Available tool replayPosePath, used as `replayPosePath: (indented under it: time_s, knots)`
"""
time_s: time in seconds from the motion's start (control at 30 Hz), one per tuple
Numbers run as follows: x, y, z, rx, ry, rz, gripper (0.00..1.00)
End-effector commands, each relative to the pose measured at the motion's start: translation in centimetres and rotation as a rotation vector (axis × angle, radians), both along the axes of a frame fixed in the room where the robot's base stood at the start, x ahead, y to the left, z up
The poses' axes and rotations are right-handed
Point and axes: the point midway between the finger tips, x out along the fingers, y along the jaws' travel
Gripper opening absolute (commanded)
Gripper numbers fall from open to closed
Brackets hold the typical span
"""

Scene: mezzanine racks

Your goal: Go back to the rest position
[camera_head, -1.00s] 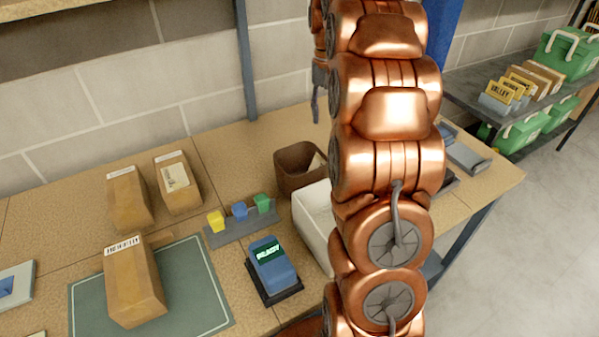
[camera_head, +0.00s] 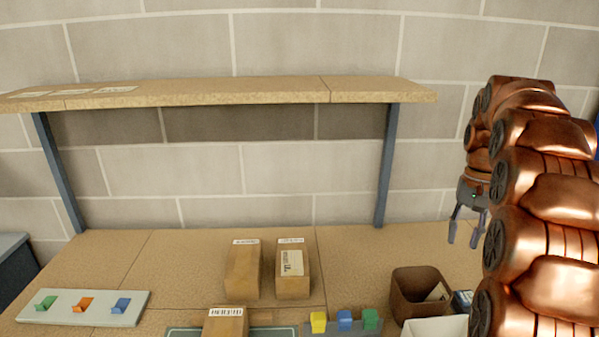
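My gripper (camera_head: 466,231) hangs at the right of the view, fingers pointing down. Its two fingers are apart with nothing seen between them. It is above the rear right part of the workbench (camera_head: 110,255), up and to the right of a brown bin (camera_head: 415,290). My copper arm fills the right edge and hides part of the bench and wall there.
Brown packages (camera_head: 243,272) stand mid-bench, one more in front on a green mat (camera_head: 190,332). A rack of yellow, blue and green blocks (camera_head: 345,322), a white bin (camera_head: 436,328) and a switch panel (camera_head: 85,307) line the front. A shelf (camera_head: 220,91) spans above the bench.

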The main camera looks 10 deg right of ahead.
Motion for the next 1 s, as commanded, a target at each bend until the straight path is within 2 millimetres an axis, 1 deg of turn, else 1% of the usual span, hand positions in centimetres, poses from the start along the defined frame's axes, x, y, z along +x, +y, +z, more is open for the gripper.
replayPosePath:
  time_s: [0.07,0.17,0.3,0.47,0.7,0.77,1.0]
  knots:
    - [-0.4,1.1,0.1,0.000,0.000,0.019,0.35]
    - [-1.3,3.4,0.3,0.002,0.001,0.056,0.35]
    - [-3.2,7.0,0.1,0.004,0.003,0.120,0.35]
    - [-6.0,10.9,-0.5,0.008,0.012,0.190,0.35]
    - [-10.8,16.0,-1.8,0.009,0.016,0.295,0.35]
    - [-12.2,17.2,-2.3,0.009,0.018,0.322,0.35]
    - [-18.0,20.9,-4.6,0.010,0.024,0.422,0.35]
